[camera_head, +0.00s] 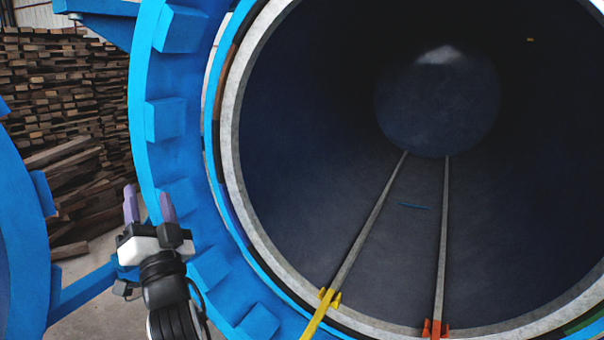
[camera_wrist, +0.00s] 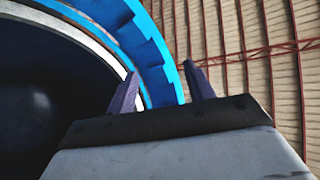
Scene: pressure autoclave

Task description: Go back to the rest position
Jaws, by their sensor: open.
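My gripper (camera_head: 150,206) is in the lower left of the head view, in front of the blue toothed ring (camera_head: 166,118) of the autoclave. Its two purple fingers point up and stand apart with nothing between them. In the wrist view my gripper (camera_wrist: 163,88) is also open and empty, with the blue ring (camera_wrist: 150,52) behind the fingers. The autoclave's dark round chamber (camera_head: 310,130) is open and fills the right of the head view. I cannot tell the exact gap between my gripper and the ring.
Two rails (camera_head: 375,222) run into the chamber, with yellow and orange pieces at the near ends. A small blue strip (camera_head: 414,206) lies between them. A blue curved part (camera_head: 22,240) stands at far left. Stacked wood (camera_head: 62,100) is behind. A ribbed wall or roof (camera_wrist: 240,30) shows in the wrist view.

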